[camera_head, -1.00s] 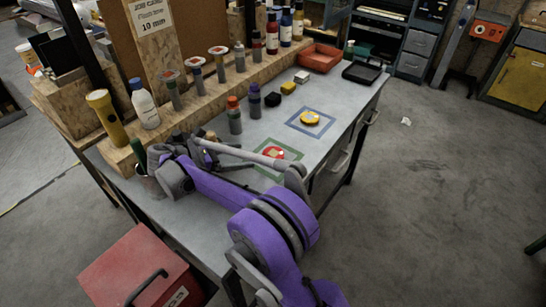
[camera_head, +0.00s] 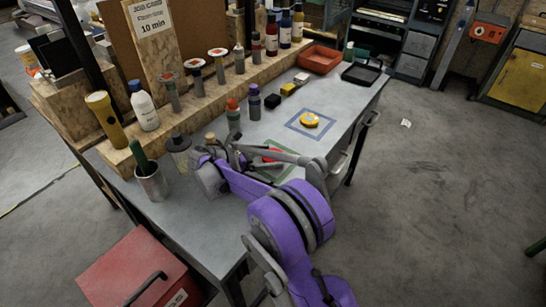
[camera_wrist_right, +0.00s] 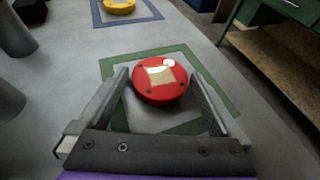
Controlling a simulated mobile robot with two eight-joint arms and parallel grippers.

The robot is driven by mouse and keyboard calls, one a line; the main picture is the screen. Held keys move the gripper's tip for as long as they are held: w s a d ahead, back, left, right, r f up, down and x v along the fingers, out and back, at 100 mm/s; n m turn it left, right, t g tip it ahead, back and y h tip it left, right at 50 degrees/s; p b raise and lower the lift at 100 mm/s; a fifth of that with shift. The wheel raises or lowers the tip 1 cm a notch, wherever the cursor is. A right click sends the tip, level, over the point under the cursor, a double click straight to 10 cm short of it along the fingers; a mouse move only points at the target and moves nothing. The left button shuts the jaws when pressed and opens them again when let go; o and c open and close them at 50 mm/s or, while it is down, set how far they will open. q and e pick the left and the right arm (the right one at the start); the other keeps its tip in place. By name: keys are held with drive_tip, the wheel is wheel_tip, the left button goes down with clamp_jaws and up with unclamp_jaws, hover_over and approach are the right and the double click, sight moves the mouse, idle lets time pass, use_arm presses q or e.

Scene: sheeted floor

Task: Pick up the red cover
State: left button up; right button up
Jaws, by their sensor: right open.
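The red cover (camera_wrist_right: 160,82) is a round red disc with a tan patch and a small white spot on top. It lies inside the green square outline (camera_wrist_right: 204,66) on the grey table. My right gripper (camera_wrist_right: 160,78) is open, with one finger on each side of the cover's near part. I cannot tell whether the fingers touch it. In the head view the red cover (camera_head: 272,154) is mostly hidden behind my right arm. My left gripper is not in view.
A yellow disc (camera_head: 309,120) lies in a blue square outline farther along the table. Bottles with red (camera_head: 233,113) and purple (camera_head: 254,104) tops stand near the wooden ledge. A metal cup (camera_head: 151,183) and a glass jar (camera_head: 179,151) stand left of my arm.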

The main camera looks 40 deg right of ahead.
drive_tip(key=c, duration=1.3)
drive_tip(key=shift+c, duration=0.2)
drive_tip(key=shift+r, duration=0.15)
